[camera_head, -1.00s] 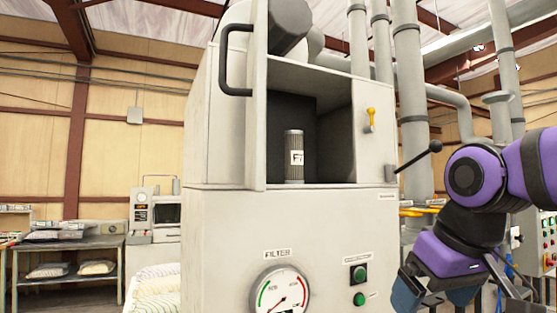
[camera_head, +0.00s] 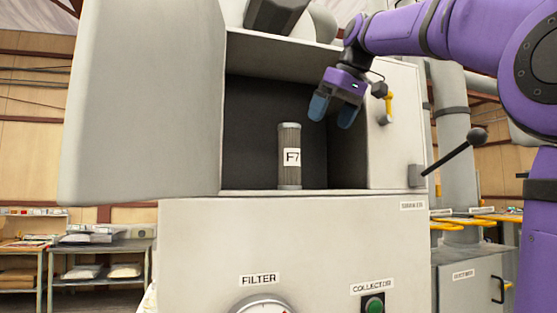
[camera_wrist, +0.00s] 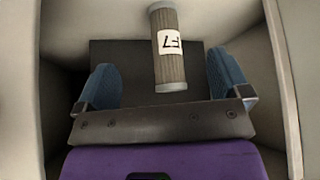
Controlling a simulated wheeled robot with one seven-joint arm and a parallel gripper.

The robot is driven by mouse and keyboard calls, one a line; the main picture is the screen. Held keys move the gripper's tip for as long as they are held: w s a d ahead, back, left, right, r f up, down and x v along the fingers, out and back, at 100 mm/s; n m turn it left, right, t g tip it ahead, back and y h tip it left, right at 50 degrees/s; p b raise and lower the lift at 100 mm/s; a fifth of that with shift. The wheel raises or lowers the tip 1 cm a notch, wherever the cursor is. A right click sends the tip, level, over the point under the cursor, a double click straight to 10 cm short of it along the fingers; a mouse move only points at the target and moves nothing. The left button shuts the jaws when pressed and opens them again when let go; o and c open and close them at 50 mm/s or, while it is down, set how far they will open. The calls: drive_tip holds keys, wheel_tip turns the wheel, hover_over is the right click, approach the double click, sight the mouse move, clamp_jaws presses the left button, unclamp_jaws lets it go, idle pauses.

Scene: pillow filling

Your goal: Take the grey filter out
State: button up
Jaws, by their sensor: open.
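The grey filter (camera_head: 289,172) is a ribbed cylinder with a white "F7" label. It stands upright in the open compartment (camera_head: 252,150) of the filter machine in the head view. In the wrist view the filter (camera_wrist: 171,68) appears between the two blue fingers, farther off, and they do not touch it. My gripper (camera_head: 333,112) is open and empty. In the head view it hangs at the compartment's upper right, above and to the right of the filter. In the wrist view my gripper (camera_wrist: 164,88) spans wider than the filter.
The cabinet door (camera_head: 145,100) stands open at the left. A yellow handle (camera_head: 388,107) and a black-knobbed lever (camera_head: 455,152) are on the cabinet's right. A gauge (camera_head: 265,305) and a green button (camera_head: 375,305) sit below. The compartment space left of the filter is clear.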

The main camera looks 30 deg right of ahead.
sight(291, 129)
drive_tip(key=w, duration=0.6)
drive_tip(key=w+a, duration=0.1)
drive_tip(key=w, duration=0.2)
drive_tip(key=shift+w, duration=0.3)
drive_tip(key=w, duration=0.1)
drive_tip(key=w+f, duration=0.1)
drive_tip(key=shift+w+a+f, duration=0.2)
drive_tip(key=shift+w, duration=0.15)
drive_tip(key=shift+x, duration=0.75)
drive_tip(key=c, duration=1.5)
drive_tip(key=shift+r, duration=0.15)
drive_tip(key=shift+r, duration=0.7)
drive_tip(key=shift+s+a, duration=0.6)
drive_tip(key=shift+s, duration=5.6)
drive_tip(key=shift+s+a, duration=0.55)
drive_tip(key=shift+s, duration=5.65)
drive_tip(key=shift+s+a, duration=0.6)
drive_tip(key=shift+s, duration=5.6)
